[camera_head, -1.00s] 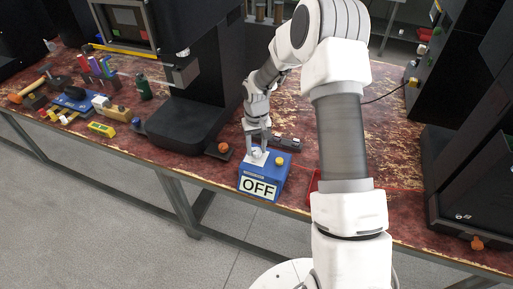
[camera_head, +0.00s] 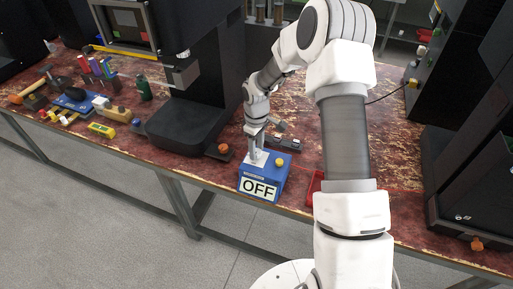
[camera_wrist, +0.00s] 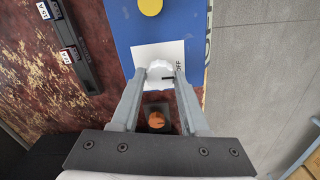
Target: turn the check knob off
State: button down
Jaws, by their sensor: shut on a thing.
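The check box is a blue box (camera_head: 268,184) with an "OFF" label on its front, standing at the table's front edge. On its top is a white plate with a white round knob (camera_wrist: 160,74) that has a dark pointer mark, seen in the wrist view. The pointer lies toward the printed "OFF" side. A yellow button (camera_wrist: 150,6) sits on the same top. My gripper (camera_head: 257,159) reaches down onto the knob; in the wrist view its fingers (camera_wrist: 159,82) are shut on the knob from both sides. The knob is partly hidden in the head view.
A dark block with an orange knob (camera_head: 223,149) stands left of the box. A dark strip with labelled switches (camera_head: 284,143) lies behind it. A red tray (camera_head: 314,185) is to the right. Tools and a green can (camera_head: 144,90) lie farther left.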

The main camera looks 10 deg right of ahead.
aim_at(257, 151)
dwell(0.4)
jog(key=shift+c, duration=2.1)
grip_release()
jog(key=shift+r, duration=0.1)
notch_tip(257, 151, up, 17)
jog(key=p, duration=0.1)
jog(key=shift+r, duration=0.15)
